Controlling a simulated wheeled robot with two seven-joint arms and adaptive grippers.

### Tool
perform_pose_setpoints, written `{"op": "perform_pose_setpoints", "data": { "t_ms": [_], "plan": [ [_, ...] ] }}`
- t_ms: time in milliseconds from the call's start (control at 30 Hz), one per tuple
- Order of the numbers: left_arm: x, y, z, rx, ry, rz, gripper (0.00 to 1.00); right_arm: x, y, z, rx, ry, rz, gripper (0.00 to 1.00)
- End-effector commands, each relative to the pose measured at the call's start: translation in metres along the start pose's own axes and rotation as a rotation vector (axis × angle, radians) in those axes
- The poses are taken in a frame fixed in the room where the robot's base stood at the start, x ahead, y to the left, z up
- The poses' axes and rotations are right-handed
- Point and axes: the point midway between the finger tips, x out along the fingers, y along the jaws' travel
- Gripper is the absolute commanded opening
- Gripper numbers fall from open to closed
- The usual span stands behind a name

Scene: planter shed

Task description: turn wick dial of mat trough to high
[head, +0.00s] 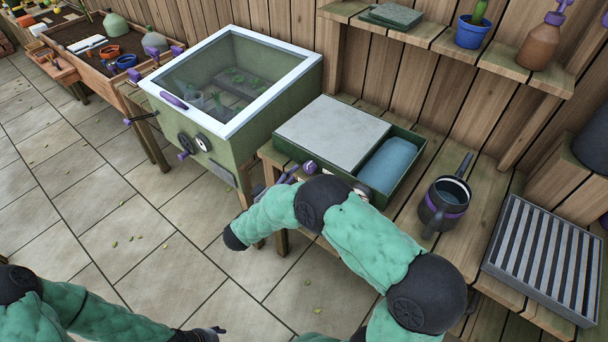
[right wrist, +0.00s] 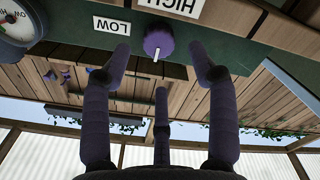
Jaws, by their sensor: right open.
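The mat trough (head: 398,193) is a green box on the wooden bench, with a grey mat on top and a blue roll in its right part. Its purple wick dial (right wrist: 158,42) shows in the right wrist view, where the picture is upside down. The dial's white pointer points down there, away from the HIGH label (right wrist: 172,6) and not at the LOW label (right wrist: 118,25). My right gripper (right wrist: 160,60) is open, with its fingertips on either side of the dial and apart from it. My left gripper (head: 207,334) is partly visible at the bottom edge; its opening is unclear.
A round gauge (right wrist: 20,22) sits on the trough's front beside LOW. A green glass-topped box (head: 225,150) stands left of the trough. A dark watering can (head: 445,203) and a slatted tray (head: 540,258) stand to the right. The paved floor is open at left.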

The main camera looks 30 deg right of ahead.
Motion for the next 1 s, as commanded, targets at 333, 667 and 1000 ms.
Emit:
{"op": "perform_pose_setpoints", "data": {
  "t_ms": [333,667,1000],
  "plan": [
    [0.017,-0.006,-0.001,0.000,0.000,0.000,0.53,0.043,-0.001,0.001,0.001,0.000,0.000,0.59],
    [0.017,-0.006,-0.001,0.000,0.000,0.000,0.53,0.047,0.000,0.000,0.000,0.001,-0.001,0.59],
    [0.017,-0.006,-0.001,0.000,0.000,0.000,0.53,0.047,0.000,-0.001,0.001,0.002,-0.002,0.04]
  ]
}}
